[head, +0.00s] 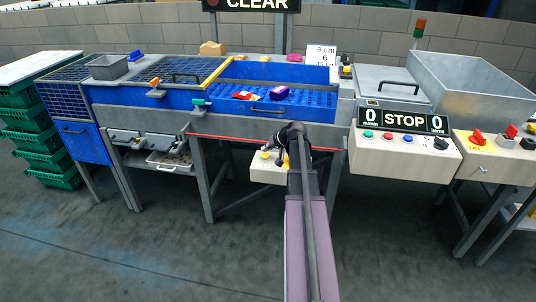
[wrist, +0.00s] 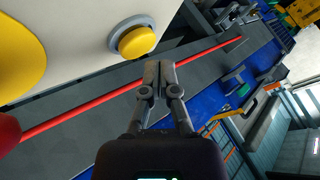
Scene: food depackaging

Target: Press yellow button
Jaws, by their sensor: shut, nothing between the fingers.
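A round yellow button (wrist: 137,41) in a grey collar sits on a cream control box in the wrist view. My gripper (wrist: 160,66) is shut and empty, with its fingertips just below and right of the button in the picture. I see a gap between them in the picture, but cannot tell the depth. In the head view the cream box (head: 262,174) hangs at the front of the blue-sided bench, with small yellow spots on it. My arm covers its right part, and my gripper's fingertips are hard to make out there.
A larger yellow surface (wrist: 18,62) and a red part (wrist: 8,132) lie left of the button. A red line (head: 240,137) runs along the bench front. Another control panel (head: 403,158) with coloured buttons stands to the right. Open floor lies in front.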

